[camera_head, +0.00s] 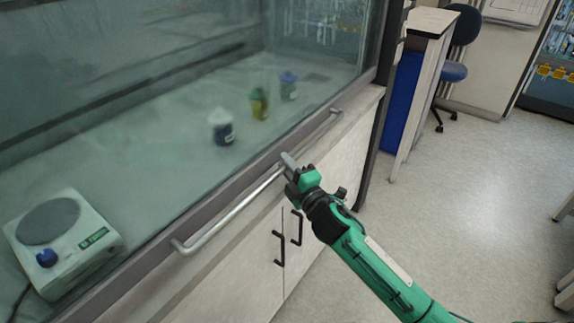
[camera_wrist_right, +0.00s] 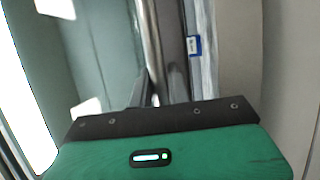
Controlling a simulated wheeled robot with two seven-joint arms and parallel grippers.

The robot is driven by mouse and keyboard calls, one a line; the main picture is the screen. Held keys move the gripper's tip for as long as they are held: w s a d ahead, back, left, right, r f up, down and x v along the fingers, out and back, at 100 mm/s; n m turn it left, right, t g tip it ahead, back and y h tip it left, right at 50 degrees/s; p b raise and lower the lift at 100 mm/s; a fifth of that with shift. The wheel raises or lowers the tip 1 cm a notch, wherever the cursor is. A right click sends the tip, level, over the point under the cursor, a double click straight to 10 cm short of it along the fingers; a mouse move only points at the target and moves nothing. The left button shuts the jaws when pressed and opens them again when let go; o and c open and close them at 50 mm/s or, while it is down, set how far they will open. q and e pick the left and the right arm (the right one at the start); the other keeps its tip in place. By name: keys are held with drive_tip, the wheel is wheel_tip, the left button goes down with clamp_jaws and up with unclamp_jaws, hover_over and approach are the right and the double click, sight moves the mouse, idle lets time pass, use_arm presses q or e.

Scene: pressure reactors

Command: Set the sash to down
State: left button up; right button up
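The sash (camera_head: 165,110) is a large glass pane at the front of the fume hood, seen from above at a slant. Its lower rail runs along the hood's front edge, close to the worktop level; I cannot tell whether a small gap is left. A long silver bar handle (camera_head: 232,213) is fixed along this rail. My right gripper (camera_head: 288,163) is at the middle of the handle. In the right wrist view the handle (camera_wrist_right: 152,45) passes between the two fingers (camera_wrist_right: 160,90), which sit close around it. My left gripper is not in view.
Behind the glass are a scale (camera_head: 62,240), a white-capped bottle (camera_head: 221,127), a yellow-green bottle (camera_head: 259,103) and a blue-capped bottle (camera_head: 288,86). Cabinet doors with black handles (camera_head: 279,248) are below. A bench (camera_head: 432,22) and chair (camera_head: 453,70) stand beyond; the floor at right is mostly clear.

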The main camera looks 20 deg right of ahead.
drive_tip(key=o, duration=0.4)
drive_tip(key=shift+f, duration=0.4)
drive_tip(key=shift+r, duration=0.15)
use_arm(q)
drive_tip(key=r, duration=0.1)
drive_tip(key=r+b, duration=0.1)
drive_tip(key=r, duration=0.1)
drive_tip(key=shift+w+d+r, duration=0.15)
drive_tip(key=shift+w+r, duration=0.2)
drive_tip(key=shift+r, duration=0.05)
use_arm(e)
drive_tip(key=v, duration=1.3)
drive_tip(key=shift+s+d, duration=0.15)
drive_tip(key=shift+s, duration=0.25)
